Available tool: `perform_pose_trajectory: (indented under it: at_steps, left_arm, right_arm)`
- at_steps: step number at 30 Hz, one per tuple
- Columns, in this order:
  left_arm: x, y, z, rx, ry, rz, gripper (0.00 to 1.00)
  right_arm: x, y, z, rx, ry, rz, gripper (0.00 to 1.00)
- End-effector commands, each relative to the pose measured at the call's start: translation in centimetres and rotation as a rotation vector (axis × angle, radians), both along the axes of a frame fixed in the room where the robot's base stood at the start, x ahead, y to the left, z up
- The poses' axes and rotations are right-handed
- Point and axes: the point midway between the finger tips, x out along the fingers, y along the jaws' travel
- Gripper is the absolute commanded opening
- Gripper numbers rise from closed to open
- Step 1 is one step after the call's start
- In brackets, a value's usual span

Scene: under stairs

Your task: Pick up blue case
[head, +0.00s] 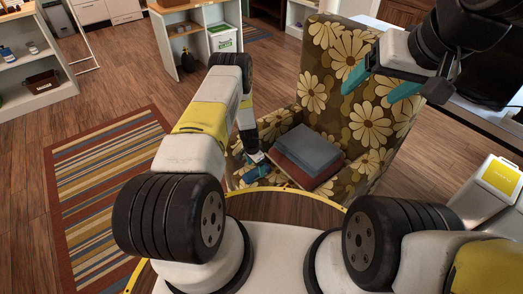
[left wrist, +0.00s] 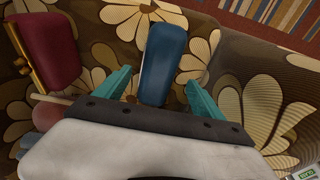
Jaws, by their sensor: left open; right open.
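The blue case (head: 257,173) lies on the seat of a flowered armchair, left of some stacked books. In the left wrist view the blue case (left wrist: 163,55) is long with rounded corners. My left gripper (left wrist: 158,82) is open, with one teal finger on each side of the case's near end. I cannot tell whether the fingers touch it. In the head view my left gripper (head: 256,160) is low over the seat and partly hides the case. My right gripper (head: 380,84) is open and empty, raised in front of the chair's backrest.
A grey-blue book (head: 308,148) lies on a red book (head: 297,168) on the armchair (head: 345,75), close to my left gripper. A red object (left wrist: 45,48) with gold trim shows in the left wrist view. A striped rug (head: 100,195) lies on the floor at left.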

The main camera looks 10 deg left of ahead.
Motion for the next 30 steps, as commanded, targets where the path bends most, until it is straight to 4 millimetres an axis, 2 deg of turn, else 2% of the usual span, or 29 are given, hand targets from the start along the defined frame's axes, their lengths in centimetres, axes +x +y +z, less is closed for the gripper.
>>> perform_pose_trajectory:
  at_steps: [3, 6, 16, 24, 27, 30]
  left_arm:
    - [-0.2, -0.3, -2.1, 0.001, 0.002, -0.001, 0.79]
    - [0.0, -0.4, -3.3, 0.0, 0.001, 0.0, 0.79]
    - [0.1, -0.5, -3.9, 0.0, 0.0, 0.001, 0.79]
    - [0.1, -0.5, -3.9, 0.0, 0.0, 0.001, 0.26]
    - [0.1, -0.5, -3.8, 0.0, 0.0, 0.001, 0.09]
    - [0.1, -0.5, -3.8, 0.0, 0.0, 0.001, 0.09]
  right_arm:
    - [0.0, 0.0, 0.0, 0.0, 0.0, 0.0, 0.76]
    - [0.0, 0.0, 0.0, 0.0, 0.0, 0.0, 0.76]
    - [0.0, 0.0, 0.0, 0.0, 0.0, 0.0, 0.76]
    - [0.0, 0.0, 0.0, 0.0, 0.0, 0.0, 0.76]
    - [0.0, 0.0, 0.0, 0.0, 0.0, 0.0, 0.76]
    - [0.0, 0.0, 0.0, 0.0, 0.0, 0.0, 0.76]
